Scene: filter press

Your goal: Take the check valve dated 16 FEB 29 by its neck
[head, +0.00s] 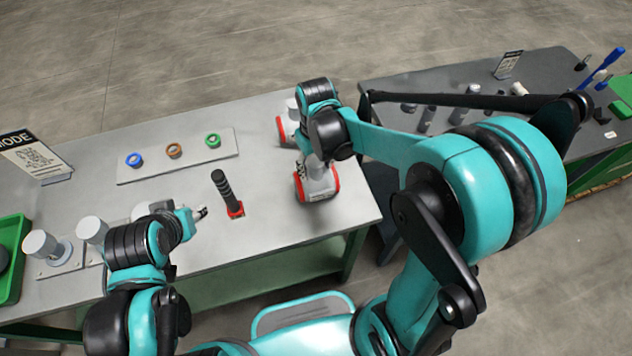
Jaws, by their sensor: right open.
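Two grey valve bodies with red end rings stand at the right end of the light table. The nearer valve (317,189) carries a small label whose date is too small to read. The farther valve (283,129) is partly hidden behind my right wrist. My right gripper (312,160) is open and points down at the top of the nearer valve. My wrist covers most of its fingers, so I cannot tell whether they touch or surround the neck. My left gripper (201,212) is low over the table, left of a black ribbed post; its jaw opening is unclear.
The black ribbed post (226,190) stands on a red base between my grippers. A pale plate (178,156) holds blue, brown and green rings. Grey cylinders (91,229) and a green tray (12,260) are at left. A dark table (440,88) stands at right.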

